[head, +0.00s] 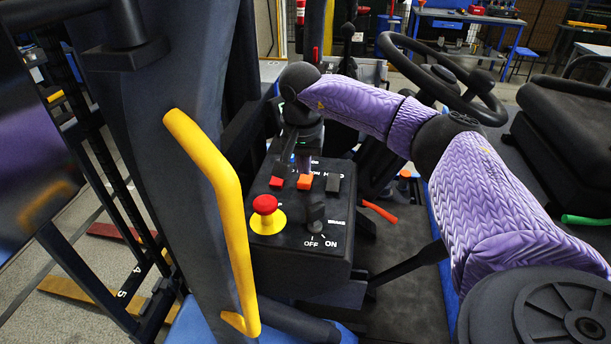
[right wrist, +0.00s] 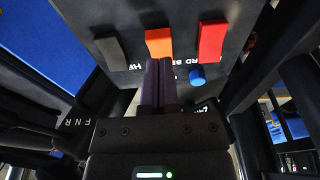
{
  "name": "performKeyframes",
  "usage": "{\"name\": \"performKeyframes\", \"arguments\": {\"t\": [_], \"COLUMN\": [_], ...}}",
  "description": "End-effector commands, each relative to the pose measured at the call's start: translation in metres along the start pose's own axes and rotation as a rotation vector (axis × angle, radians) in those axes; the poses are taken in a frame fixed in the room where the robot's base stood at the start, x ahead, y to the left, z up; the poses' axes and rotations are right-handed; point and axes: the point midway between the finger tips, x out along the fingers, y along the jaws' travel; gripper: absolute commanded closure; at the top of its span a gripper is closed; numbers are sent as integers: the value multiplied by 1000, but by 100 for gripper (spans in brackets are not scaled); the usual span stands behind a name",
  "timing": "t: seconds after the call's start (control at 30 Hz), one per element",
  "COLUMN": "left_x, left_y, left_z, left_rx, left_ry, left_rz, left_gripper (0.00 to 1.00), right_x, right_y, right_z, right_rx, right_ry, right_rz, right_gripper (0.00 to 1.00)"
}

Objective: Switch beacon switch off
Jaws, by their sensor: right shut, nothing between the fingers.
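The black console (head: 285,262) carries a row of three rocker switches: red (head: 276,182), orange (head: 305,182) and grey (head: 333,183). The right wrist view shows the grey (right wrist: 108,47), orange (right wrist: 159,42) and red (right wrist: 211,41) rockers in reverse order. Their lettering is partly hidden, so I cannot read for certain which is the beacon switch; the orange one lies nearest the fingers. My right gripper (head: 303,163) is shut and empty, pointing down just behind the orange rocker. In the right wrist view its fingertips (right wrist: 159,64) are close to that rocker's edge; contact is unclear. My left gripper is not in view.
A red mushroom button on a yellow base (head: 267,221) and a black OFF/ON key switch (head: 316,210) sit on the console's near part. A yellow grab handle (head: 222,205) stands left of it. A steering wheel (head: 440,75) is behind my right arm.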

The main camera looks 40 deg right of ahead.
Motion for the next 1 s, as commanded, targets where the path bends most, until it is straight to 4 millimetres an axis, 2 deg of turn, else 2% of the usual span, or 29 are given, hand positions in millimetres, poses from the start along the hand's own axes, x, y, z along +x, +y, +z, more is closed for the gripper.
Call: {"name": "performKeyframes", "arguments": {"t": [0.47, 1.0], "left_x": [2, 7], "left_y": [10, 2], "left_z": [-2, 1], "left_rx": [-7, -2], "left_ry": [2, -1], "left_rz": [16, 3], "left_gripper": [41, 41], "right_x": [4, 12], "right_y": [0, 0], "right_z": [0, 2], "right_rx": [0, 0], "right_ry": [0, 0], "right_rz": [0, 0], "right_gripper": [100, 100]}}
